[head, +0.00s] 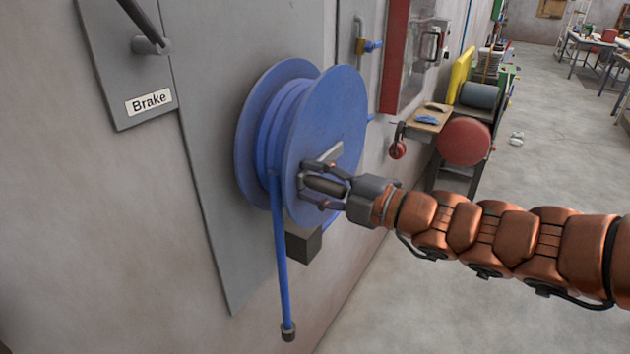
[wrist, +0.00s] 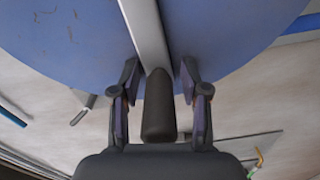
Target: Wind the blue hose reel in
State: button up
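The blue hose reel (head: 345,110) is mounted on a grey panel on the wall in the head view. Its blue disc (wrist: 60,45) fills the top of the wrist view. A light grey crank arm (wrist: 146,30) crosses the disc and carries a dark handle (wrist: 160,110). My gripper (head: 312,182) has its fingers on either side of this handle, with narrow gaps showing in the wrist view, so it looks open around it. Blue hose (head: 281,255) hangs from the reel, ending in a dark fitting (head: 288,332).
A lever (head: 146,28) sits above a "Brake" label (head: 149,101) at upper left. A dark block (head: 303,243) is under the reel. A blue-handled valve (head: 370,46) and a red-framed cabinet (head: 398,60) are to the right. A cluttered bench (head: 428,120) stands beyond; open floor lies right.

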aim_at(301, 122)
jog(key=shift+r, duration=0.1)
notch_tip(301, 122, up, 10)
dwell(0.8)
jog(key=shift+s+d+p, duration=0.2)
jog(key=shift+d+p, duration=0.2)
jog(key=shift+d, duration=0.1)
jog(key=shift+p+v, duration=1.95)
jog(key=shift+v, duration=2.05)
jog(key=shift+s+a, duration=0.1)
